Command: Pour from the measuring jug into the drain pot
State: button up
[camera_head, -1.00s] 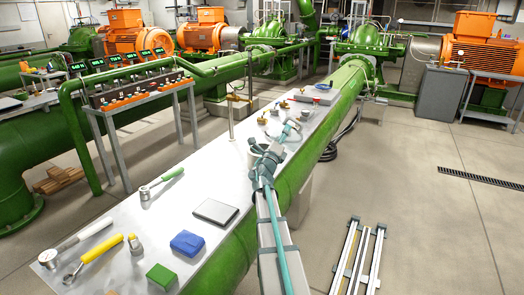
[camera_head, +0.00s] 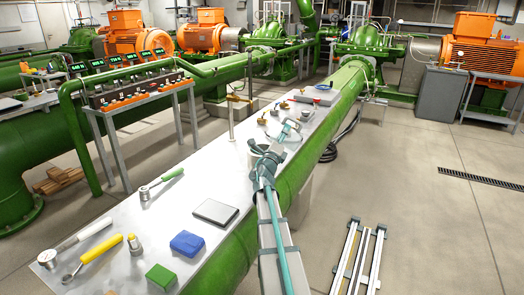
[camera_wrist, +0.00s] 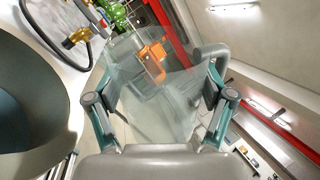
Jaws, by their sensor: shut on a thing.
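My gripper (camera_wrist: 158,88) is shut on a clear, see-through measuring jug (camera_wrist: 155,105), with a finger on either side of it in the wrist view. The wrist view is steeply tilted, and no liquid can be made out in the jug. A large grey round vessel, seemingly the drain pot (camera_wrist: 42,95), fills the left edge there, apart from the fingers in the picture. In the head view my gripper (camera_head: 270,160) is over the far part of the bench, beside the pot (camera_head: 255,149), which it partly hides. The jug is hard to make out there.
The long white bench (camera_head: 165,215) holds a grey flat plate (camera_head: 214,211), a blue block (camera_head: 187,243), a green block (camera_head: 160,277) and several tools. Brass fittings (camera_head: 262,121) stand beyond the pot. A thin upright post (camera_head: 231,117) rises at the bench's left edge.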

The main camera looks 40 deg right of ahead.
aim_at(275, 132)
jog(key=shift+w+a+r+n+t, duration=0.1)
jog(key=shift+r+n+t, duration=0.25)
jog(key=shift+n, duration=0.55)
dwell(1.0)
jog(key=shift+w+a+r+n+t+y+p, duration=0.2)
jog(key=shift+w+a+n+t, duration=0.15)
jog(key=shift+n, duration=0.25)
jog(key=shift+w+a+r+n+t+y+p, duration=0.1)
jog(key=shift+w+a+n+t+p, duration=0.1)
jog(key=shift+w+a+n+t, duration=0.3)
dwell(1.3)
jog(key=shift+w+d+f+n+t+y+b, duration=0.15)
jog(key=shift+f+n+t+y, duration=0.1)
jog(key=shift+n, duration=0.45)
jog(key=shift+s+a+f+n+t+y+b, duration=0.15)
jog(key=shift+f+n+t, duration=0.1)
jog(key=shift+n, duration=0.45)
dwell(1.1)
jog(key=shift+w+r+n+t, duration=0.2)
jog(key=shift+w+n+t, duration=0.1)
jog(key=shift+n, duration=0.3)
dwell(0.6)
